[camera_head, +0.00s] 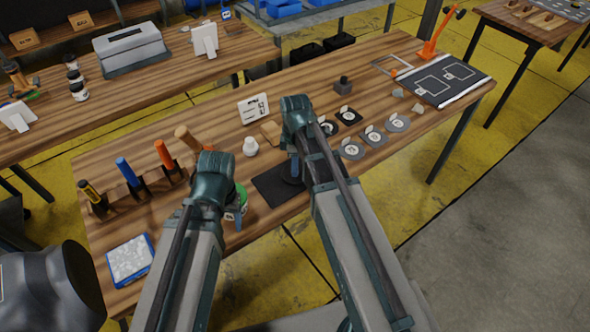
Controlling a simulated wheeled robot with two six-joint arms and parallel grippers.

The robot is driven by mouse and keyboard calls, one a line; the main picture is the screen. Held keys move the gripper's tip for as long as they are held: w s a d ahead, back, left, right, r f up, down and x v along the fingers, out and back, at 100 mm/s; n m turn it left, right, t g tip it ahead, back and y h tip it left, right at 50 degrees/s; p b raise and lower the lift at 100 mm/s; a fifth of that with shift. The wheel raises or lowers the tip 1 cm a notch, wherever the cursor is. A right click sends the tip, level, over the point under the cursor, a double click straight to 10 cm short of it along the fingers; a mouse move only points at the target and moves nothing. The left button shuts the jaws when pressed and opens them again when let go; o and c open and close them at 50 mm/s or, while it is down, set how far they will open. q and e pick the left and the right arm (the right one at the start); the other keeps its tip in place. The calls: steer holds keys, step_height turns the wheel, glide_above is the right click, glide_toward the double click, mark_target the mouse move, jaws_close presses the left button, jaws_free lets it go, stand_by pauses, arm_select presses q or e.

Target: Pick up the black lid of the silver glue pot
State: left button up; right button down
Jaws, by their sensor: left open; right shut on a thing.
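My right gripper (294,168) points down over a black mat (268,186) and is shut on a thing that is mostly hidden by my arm. A dark round shape (291,179) shows low beside its fingers; I cannot tell whether it is the black lid. No silver glue pot can be made out for sure. My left gripper (238,217) is open, pointing down close to a green round object (241,196) near the front of the table. My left arm partly hides that object, and I cannot tell whether they touch.
Bare wood lies along the back.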

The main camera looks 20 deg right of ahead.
arm_select(q)
steer(key=shift+r, duration=0.1)
step_height(320, 180, up, 10)
steer(key=p, duration=1)
arm_select(e)
step_height(320, 180, up, 10)
